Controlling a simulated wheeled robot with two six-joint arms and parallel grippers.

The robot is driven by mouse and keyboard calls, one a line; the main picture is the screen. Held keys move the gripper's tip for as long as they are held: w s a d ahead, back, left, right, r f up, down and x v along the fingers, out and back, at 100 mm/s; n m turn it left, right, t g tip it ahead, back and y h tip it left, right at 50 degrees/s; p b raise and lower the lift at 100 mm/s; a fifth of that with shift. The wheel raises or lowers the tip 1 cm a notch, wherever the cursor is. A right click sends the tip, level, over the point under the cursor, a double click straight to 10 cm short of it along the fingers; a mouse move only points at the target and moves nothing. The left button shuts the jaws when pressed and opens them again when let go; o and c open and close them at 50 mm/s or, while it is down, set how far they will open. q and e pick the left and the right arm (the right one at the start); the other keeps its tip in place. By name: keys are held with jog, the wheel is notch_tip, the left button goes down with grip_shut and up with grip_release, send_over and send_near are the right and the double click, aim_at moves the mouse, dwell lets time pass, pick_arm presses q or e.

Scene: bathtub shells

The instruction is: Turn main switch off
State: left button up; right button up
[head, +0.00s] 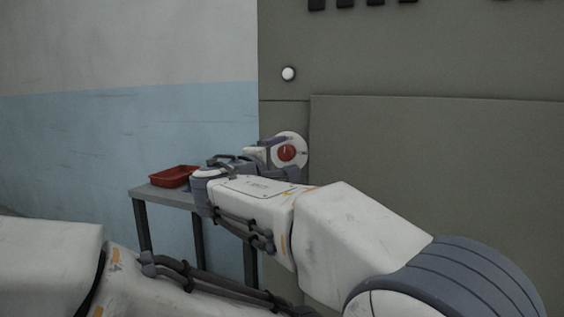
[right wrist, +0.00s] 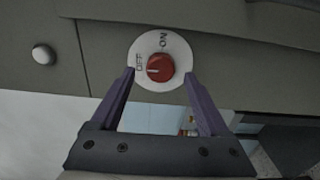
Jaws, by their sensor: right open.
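The main switch is a red rotary knob (head: 286,153) on a round white plate, mounted on the grey-green cabinet (head: 430,150). In the right wrist view the knob (right wrist: 160,67) sits on the white plate (right wrist: 176,45), with OFF printed at its left and ON at its upper right. A pale mark on the knob shows on its left side, towards OFF. My right gripper (right wrist: 160,73) is open, with its two purple fingers on either side of the knob. I cannot tell whether they touch it. My left gripper is out of view.
A white round button or lamp (head: 288,74) sits on the cabinet above the switch. A red tray (head: 174,177) rests on a small grey table (head: 150,192) left of the cabinet, near my right gripper. A white and blue wall (head: 120,120) stands behind.

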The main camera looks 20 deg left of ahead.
jog(key=s+b, duration=0.3)
jog(key=s, duration=0.5)
jog(key=shift+a, duration=0.15)
jog(key=shift+f, duration=0.1)
